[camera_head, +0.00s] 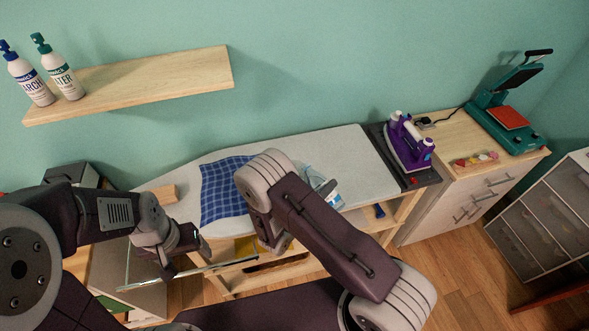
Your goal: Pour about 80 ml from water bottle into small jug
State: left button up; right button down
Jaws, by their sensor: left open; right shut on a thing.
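The water bottle (61,74), white with a green cap and a label partly reading "ATER", stands upright on the wall shelf at upper left. A clear vessel that looks like the small jug (335,199) shows beside my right forearm over the ironing board; part of it is hidden and its fill cannot be told. My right gripper (327,188) is mostly hidden behind its own arm; a dark tip shows against this vessel, and it is shut on it. My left gripper (187,255) is open and empty, low in front of the board, well below the shelf.
A blue-capped bottle (28,80) stands just left of the water bottle on the shelf (150,84). A blue checked cloth (221,187) lies on the ironing board (350,150). A purple iron (407,143) and a green press (508,115) are at right. The shelf's right part is clear.

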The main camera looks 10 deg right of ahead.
aim_at(316, 185)
dwell(0.5)
jog(key=shift+f+b, duration=0.2)
jog(key=shift+b, duration=0.1)
jog(key=shift+w+a+m+t+b, duration=0.35)
jog(key=shift+w+m+t+b, duration=0.3)
jog(key=shift+m, duration=0.35)
jog(key=r+p, duration=0.1)
jog(key=r+m+p, duration=0.1)
jog(key=r, duration=0.1)
jog(key=shift+w+a+r, duration=0.15)
jog(key=shift+a+r, duration=0.05)
jog(key=shift+r, duration=0.1)
notch_tip(316, 185, down, 5)
jog(key=m+t+b, duration=0.1)
jog(key=m+b, duration=0.1)
jog(key=b, duration=0.4)
jog(key=shift+f, duration=0.1)
jog(key=shift+r+m+b, duration=0.25)
jog(key=shift+m+b, duration=0.15)
jog(key=shift+m, duration=0.3)
jog(key=shift+m+t+b, duration=0.35)
jog(key=shift+m+b, duration=0.7)
jog(key=shift+m, duration=0.15)
jog(key=shift+r+m+b, duration=0.2)
jog(key=shift+m+b, duration=0.25)
jog(key=shift+m, duration=0.05)
jog(key=shift+r, duration=0.1)
